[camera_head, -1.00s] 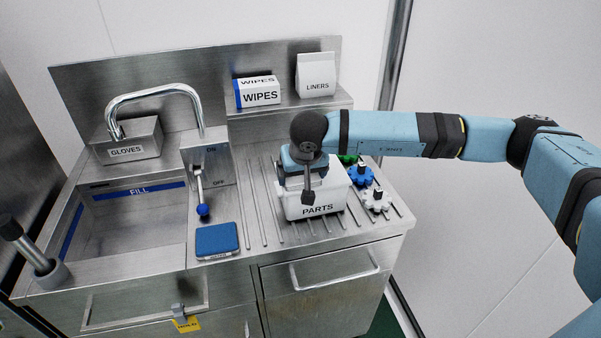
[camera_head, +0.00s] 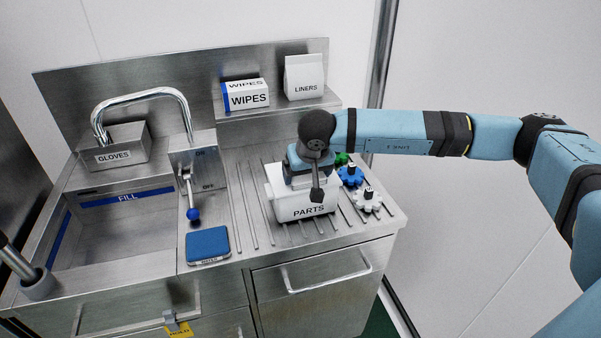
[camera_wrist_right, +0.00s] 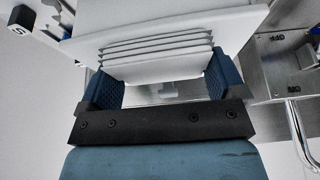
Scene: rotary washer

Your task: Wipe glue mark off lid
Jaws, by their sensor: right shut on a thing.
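A white box marked PARTS (camera_head: 300,206) stands on the ribbed drainboard. My right gripper (camera_head: 304,175) points down at its top. In the right wrist view a white ribbed part (camera_wrist_right: 160,48) sits between the two blue fingers of the gripper (camera_wrist_right: 165,88). It looks like part of the PARTS box, and the gripper is shut on it. No glue mark shows, and the gripper hides much of the box top, so I cannot tell a separate lid. A flat blue pad (camera_head: 208,245) lies left of the box, at the counter's front. My left gripper is not in view.
Blue (camera_head: 350,177), white (camera_head: 368,201) and green (camera_head: 341,158) gears lie right of the box. A sink (camera_head: 120,221) with tap and lever (camera_head: 190,200) is on the left. WIPES (camera_head: 245,96) and LINERS (camera_head: 305,80) boxes stand on the shelf behind.

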